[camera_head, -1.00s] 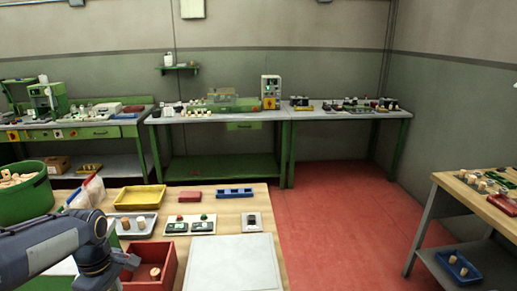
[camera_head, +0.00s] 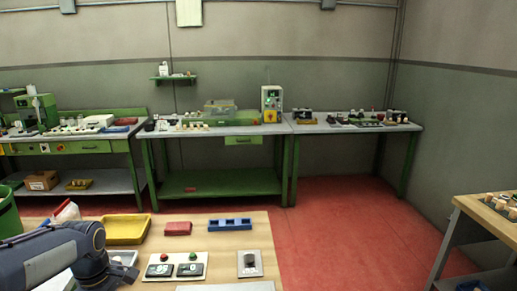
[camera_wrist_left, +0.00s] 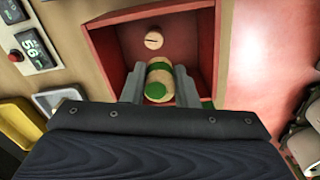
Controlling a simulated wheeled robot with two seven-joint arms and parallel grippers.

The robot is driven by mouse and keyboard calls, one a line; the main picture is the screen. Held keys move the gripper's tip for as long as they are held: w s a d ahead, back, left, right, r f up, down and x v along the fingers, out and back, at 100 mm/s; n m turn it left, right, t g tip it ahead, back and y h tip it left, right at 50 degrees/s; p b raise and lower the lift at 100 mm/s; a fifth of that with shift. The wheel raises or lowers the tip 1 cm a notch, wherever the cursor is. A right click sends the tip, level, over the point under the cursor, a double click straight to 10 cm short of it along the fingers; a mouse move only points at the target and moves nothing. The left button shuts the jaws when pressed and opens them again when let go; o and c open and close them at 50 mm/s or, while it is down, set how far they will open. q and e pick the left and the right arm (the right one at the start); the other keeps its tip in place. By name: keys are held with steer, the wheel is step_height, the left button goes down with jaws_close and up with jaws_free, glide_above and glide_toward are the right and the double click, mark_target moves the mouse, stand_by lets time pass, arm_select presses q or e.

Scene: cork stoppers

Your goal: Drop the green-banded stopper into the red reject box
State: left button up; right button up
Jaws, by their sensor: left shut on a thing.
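The green-banded stopper (camera_wrist_left: 159,80) is a pale cork cylinder with a green band and a green end. My left gripper (camera_wrist_left: 159,74) is shut on it, one finger on each side. Both are over the red reject box (camera_wrist_left: 209,45) in the left wrist view; how far above its floor I cannot tell. Another cork stopper (camera_wrist_left: 154,40) lies inside the box, ahead of the held one. In the head view only my left arm shows at the lower left; the box and the fingertips are below the picture.
A yellow tray (camera_head: 126,229), a red block (camera_head: 178,228) and a blue rack (camera_head: 230,224) stand along the table's back. A two-display panel (camera_head: 174,267) and a small switch unit (camera_head: 249,264) sit nearer. A green bin (camera_head: 8,215) is at the far left.

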arm_select(q)
steer(key=shift+f+b, duration=1.2)
steer(key=shift+f, duration=0.75)
steer(key=shift+w, duration=0.1)
steer(key=o, duration=1)
steer(key=shift+r, duration=0.1)
step_height(320, 180, up, 8)
steer(key=shift+f, duration=0.15)
